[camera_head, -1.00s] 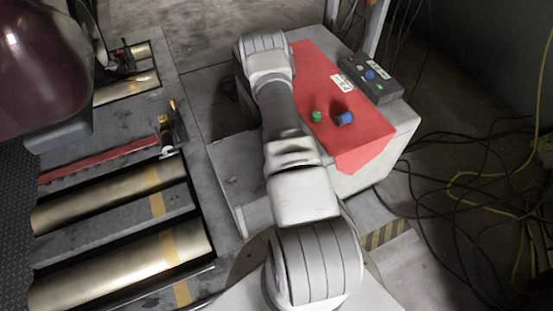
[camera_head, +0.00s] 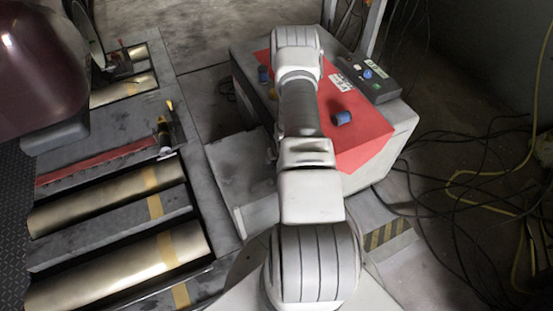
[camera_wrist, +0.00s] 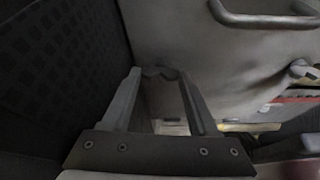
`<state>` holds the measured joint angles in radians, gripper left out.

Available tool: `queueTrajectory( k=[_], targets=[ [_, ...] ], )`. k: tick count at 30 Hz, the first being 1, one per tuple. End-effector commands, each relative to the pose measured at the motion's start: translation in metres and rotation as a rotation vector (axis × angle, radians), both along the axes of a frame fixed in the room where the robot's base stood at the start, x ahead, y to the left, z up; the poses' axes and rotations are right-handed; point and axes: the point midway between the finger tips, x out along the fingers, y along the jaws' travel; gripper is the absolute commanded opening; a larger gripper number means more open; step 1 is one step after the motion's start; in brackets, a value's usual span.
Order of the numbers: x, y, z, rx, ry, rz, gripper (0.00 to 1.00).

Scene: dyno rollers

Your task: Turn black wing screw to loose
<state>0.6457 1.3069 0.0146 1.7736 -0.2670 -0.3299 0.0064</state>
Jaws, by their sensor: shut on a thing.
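My gripper (camera_wrist: 158,73) shows in the wrist view, with its two fingers reaching up to a grey panel (camera_wrist: 210,60). The fingertips are closed on a small dark, wavy-edged piece (camera_wrist: 160,72) at the panel, which looks like the black wing screw. Its wings are mostly hidden between the fingertips, so I cannot tell how far it is turned. In the head view my arm stretches away over the red-topped box, and the gripper is hidden behind it.
A metal handle (camera_wrist: 262,18) and a small knob (camera_wrist: 300,68) are to the right of the gripper. A dark patterned surface (camera_wrist: 60,75) is close on the left. In the head view, a red-topped box (camera_head: 365,140) carries a blue cap (camera_head: 342,118) and a control box (camera_head: 372,78). Rollers (camera_head: 120,258) lie left.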

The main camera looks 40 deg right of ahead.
Motion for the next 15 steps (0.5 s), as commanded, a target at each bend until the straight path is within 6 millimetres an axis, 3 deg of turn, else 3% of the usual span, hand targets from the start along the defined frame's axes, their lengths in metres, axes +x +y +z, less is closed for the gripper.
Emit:
queueTrajectory(
  k=[5,6,11,15],
  targets=[
    [0.0013,-0.0001,0.0004,-0.001,-0.002,0.0,0.04],
    [0.0013,-0.0001,0.0004,-0.001,-0.002,0.0,0.62],
    [0.0008,-0.0002,0.0003,0.0,-0.002,-0.001,0.9],
    [0.0001,-0.0012,0.0001,-0.001,-0.001,-0.003,0.9]
  ],
)
